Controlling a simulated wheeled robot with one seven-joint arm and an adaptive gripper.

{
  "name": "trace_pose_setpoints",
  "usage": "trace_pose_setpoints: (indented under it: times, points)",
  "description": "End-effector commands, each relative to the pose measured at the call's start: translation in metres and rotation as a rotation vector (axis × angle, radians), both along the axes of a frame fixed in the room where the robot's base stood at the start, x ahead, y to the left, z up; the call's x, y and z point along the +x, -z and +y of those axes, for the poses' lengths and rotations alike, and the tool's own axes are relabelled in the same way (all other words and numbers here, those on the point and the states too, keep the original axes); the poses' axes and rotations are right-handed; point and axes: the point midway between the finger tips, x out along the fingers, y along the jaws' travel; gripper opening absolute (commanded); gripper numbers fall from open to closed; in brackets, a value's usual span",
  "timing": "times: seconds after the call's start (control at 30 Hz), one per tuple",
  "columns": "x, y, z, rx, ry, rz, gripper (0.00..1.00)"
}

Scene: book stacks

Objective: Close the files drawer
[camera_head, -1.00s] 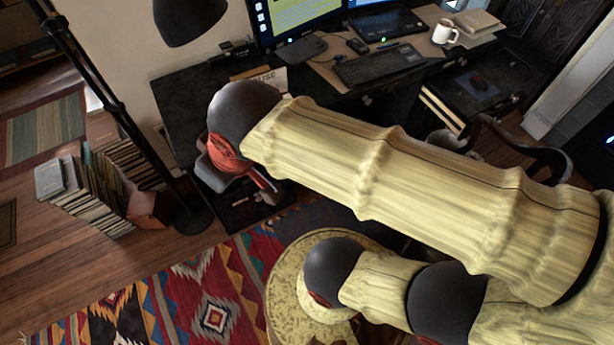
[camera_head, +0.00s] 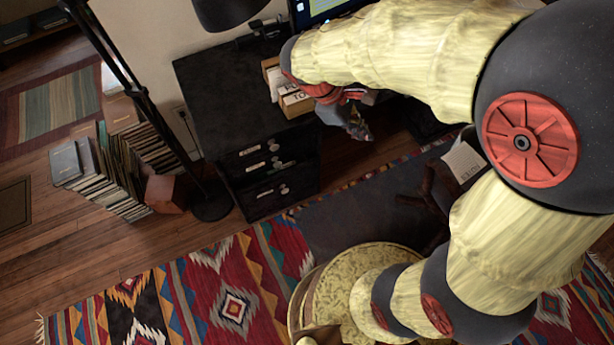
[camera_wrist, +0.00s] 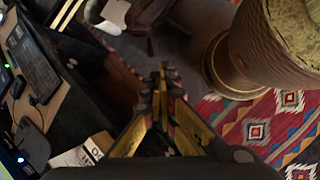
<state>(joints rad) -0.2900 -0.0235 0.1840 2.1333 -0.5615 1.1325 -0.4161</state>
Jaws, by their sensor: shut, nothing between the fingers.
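The desk's dark drawer unit (camera_head: 268,178) stands left of centre in the head view, its fronts carrying pale labels and round knobs. The drawer fronts (camera_head: 262,160) look about flush with each other; I cannot tell whether one stands slightly out, or which is the files drawer. My gripper (camera_head: 360,133) is shut and empty. In the head view it appears right of the drawer unit, apart from the fronts and pointing down. In the wrist view its fingertips (camera_wrist: 163,70) are together over dark floor, and no drawer front is clearly visible there.
A box of cards (camera_head: 292,98) sits on the black desk top (camera_head: 225,85). A lamp stand (camera_head: 150,100) and stacked books (camera_head: 120,175) are at left.

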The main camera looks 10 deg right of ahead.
Motion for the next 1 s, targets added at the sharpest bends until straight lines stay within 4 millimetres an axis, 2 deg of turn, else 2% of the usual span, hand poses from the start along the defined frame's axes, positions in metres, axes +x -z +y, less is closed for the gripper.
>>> trace_pose_setpoints:
  times: [0.03, 0.27, 0.47, 0.6, 0.8, 1.0]
  points:
    - [0.010, 0.019, 0.003, -0.051, -0.070, 0.065, 0.00]
    - [0.053, 0.085, 0.015, -0.283, -0.386, 0.331, 0.00]
    - [0.086, 0.152, 0.035, -0.490, -0.657, 0.561, 0.00]
    - [0.103, 0.204, 0.053, -0.640, -0.840, 0.718, 0.00]
    - [0.117, 0.286, 0.083, -0.865, -1.092, 0.938, 0.00]
    - [0.114, 0.375, 0.111, -1.109, -1.327, 1.152, 0.00]
